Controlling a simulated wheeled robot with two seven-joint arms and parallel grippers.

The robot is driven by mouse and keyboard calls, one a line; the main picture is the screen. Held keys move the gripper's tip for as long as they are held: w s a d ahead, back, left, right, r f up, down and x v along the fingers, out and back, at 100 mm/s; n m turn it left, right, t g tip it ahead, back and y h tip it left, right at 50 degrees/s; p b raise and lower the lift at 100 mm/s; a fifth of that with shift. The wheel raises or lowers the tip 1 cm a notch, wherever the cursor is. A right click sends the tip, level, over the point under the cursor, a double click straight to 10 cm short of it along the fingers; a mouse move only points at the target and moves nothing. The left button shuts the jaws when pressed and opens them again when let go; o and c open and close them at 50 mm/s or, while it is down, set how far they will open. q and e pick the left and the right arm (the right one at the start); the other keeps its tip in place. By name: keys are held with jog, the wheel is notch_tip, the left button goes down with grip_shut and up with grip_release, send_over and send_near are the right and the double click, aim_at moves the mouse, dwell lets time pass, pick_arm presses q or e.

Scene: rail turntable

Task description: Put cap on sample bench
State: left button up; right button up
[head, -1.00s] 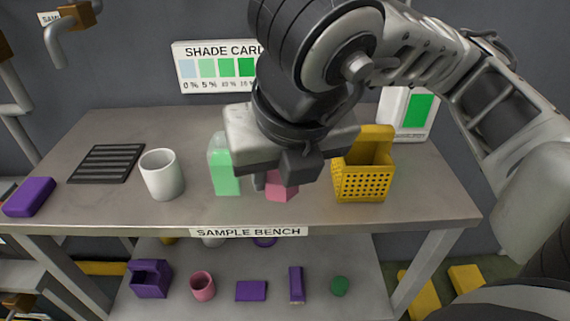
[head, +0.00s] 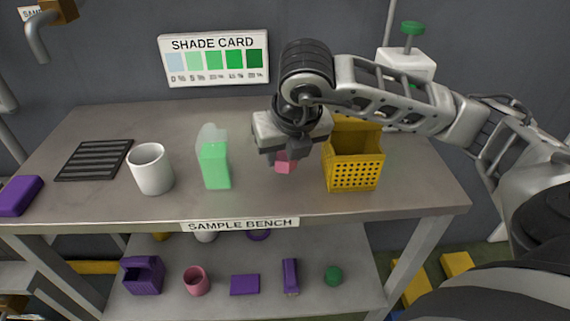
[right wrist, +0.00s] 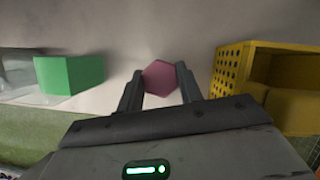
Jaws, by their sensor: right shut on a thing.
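The cap is a small pink six-sided piece (head: 285,163), low at the right gripper's fingertips in the head view. It also shows in the right wrist view (right wrist: 160,77), between the two fingers. My right gripper (head: 282,154) is shut on it, over the sample bench (head: 240,204), between the green bottle and the yellow basket. I cannot tell whether the cap touches the bench top. The gripper hides part of the cap in the head view. My left gripper is not in view.
A translucent bottle with green contents (head: 215,165) stands left of the gripper, and a yellow perforated basket (head: 352,172) stands close on its right. A white mug (head: 151,170), a dark rack (head: 94,160) and a purple block (head: 18,196) are further left. The bench's front strip is clear.

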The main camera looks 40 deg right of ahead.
aim_at(287, 160)
notch_tip(287, 160, down, 2)
jog(key=shift+f, duration=0.25)
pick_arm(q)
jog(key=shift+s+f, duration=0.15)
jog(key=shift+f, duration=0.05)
pick_arm(e)
jog(key=shift+f, duration=0.2)
jog(key=shift+f, duration=0.1)
jog(key=shift+f, duration=0.15)
jog(key=o, duration=1.1)
jog(key=shift+r, duration=0.45)
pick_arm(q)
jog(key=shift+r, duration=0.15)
pick_arm(e)
jog(key=v, duration=1.1)
jog(key=shift+s+r, duration=0.25)
jog(key=shift+r, duration=0.05)
